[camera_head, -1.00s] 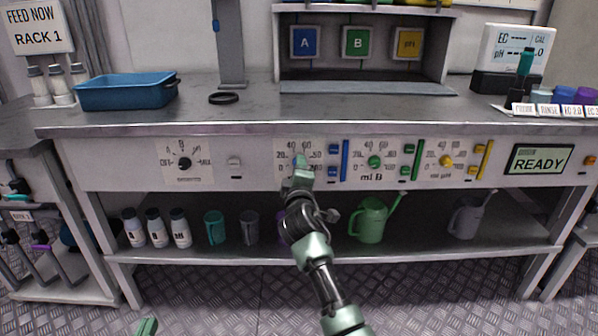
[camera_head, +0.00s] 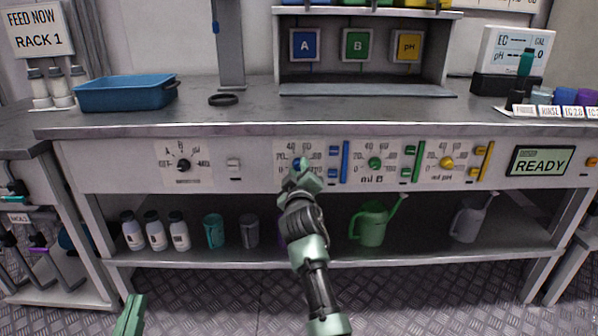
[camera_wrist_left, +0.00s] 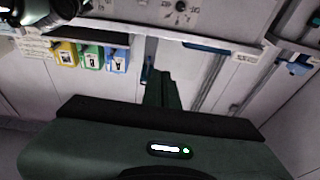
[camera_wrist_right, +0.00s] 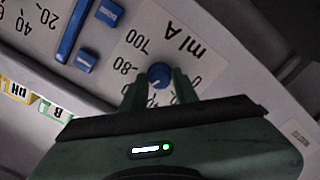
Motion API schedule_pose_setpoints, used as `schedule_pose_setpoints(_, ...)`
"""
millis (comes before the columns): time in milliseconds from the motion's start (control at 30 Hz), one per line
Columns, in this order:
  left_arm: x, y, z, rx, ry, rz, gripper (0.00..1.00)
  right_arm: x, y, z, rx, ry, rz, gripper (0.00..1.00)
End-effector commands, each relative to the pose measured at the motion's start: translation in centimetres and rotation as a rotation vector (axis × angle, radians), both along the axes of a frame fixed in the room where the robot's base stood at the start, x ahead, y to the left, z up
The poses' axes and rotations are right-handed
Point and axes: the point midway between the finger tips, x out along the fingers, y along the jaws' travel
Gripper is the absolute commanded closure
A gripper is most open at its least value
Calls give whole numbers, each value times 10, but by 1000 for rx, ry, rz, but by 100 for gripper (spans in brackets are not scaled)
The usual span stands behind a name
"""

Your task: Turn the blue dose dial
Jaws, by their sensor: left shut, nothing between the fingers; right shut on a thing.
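The blue dose dial (camera_head: 297,163) sits on the white "ml A" scale plate on the bench front, partly hidden by my right gripper (camera_head: 304,177). In the right wrist view the blue dial (camera_wrist_right: 159,74) lies between the two fingertips of my right gripper (camera_wrist_right: 158,88), which is shut on it. The printed scale around it shows 80 and 100. My left gripper (camera_head: 132,312) is low at the bottom left of the head view, away from the panel. Its fingers are together and empty in the left wrist view (camera_wrist_left: 161,90).
Right of the blue dial are a blue slider (camera_head: 345,162) and blue buttons. A green dial (camera_head: 375,163) and a yellow dial (camera_head: 447,163) follow. A black dial (camera_head: 184,165) is further left. A READY display (camera_head: 541,160) is at right. A green watering can (camera_head: 372,222) stands below.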

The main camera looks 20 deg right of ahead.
Motion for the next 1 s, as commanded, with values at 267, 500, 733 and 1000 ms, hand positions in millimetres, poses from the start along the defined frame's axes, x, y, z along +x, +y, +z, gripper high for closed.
schedule_pose_setpoints(267, 0, 0, 0, 0, -2, 0, 100, 0, 0, -2, 6, 3, -1, 100)
schedule_pose_setpoints(500, 0, 0, 0, 0, -2, 0, 100, 0, 0, -2, 5, 2, -1, 50)
schedule_pose_setpoints(733, 0, 0, 0, 0, -2, 0, 100, 0, 0, -1, 4, 1, -1, 50)
schedule_pose_setpoints(1000, 3, 1, -14, 23, 86, 4, 100, 0, -4, 0, 4, 2, 0, 50)
